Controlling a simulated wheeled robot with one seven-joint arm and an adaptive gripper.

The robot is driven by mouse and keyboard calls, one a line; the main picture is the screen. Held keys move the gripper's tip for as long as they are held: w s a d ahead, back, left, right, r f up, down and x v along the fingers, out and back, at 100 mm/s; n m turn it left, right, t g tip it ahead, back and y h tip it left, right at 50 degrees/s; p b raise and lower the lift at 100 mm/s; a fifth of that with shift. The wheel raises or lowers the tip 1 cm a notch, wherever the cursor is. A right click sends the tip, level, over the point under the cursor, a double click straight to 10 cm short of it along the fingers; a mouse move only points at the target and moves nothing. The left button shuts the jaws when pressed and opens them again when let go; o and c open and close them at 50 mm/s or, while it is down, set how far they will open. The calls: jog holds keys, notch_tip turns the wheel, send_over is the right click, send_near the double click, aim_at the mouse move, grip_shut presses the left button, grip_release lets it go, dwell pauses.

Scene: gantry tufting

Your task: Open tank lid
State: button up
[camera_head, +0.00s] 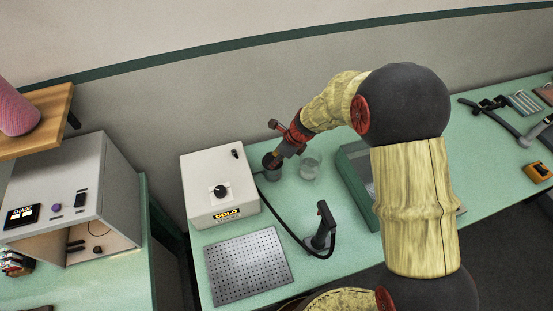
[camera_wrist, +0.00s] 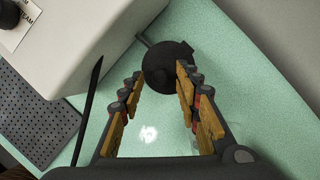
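A small dark round pot (camera_head: 271,163) stands on the green table beside a white box; I take it to be the tank.
The white box (camera_head: 217,180) stands close on the left. A clear glass beaker (camera_head: 311,170) stands right of the pot. A perforated metal plate (camera_head: 247,265), a black handheld tool (camera_head: 322,232) with a cable and a green-framed case (camera_head: 352,160) lie around. The wall is behind.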

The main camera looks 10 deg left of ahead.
jog(key=shift+c, duration=1.2)
grip_shut()
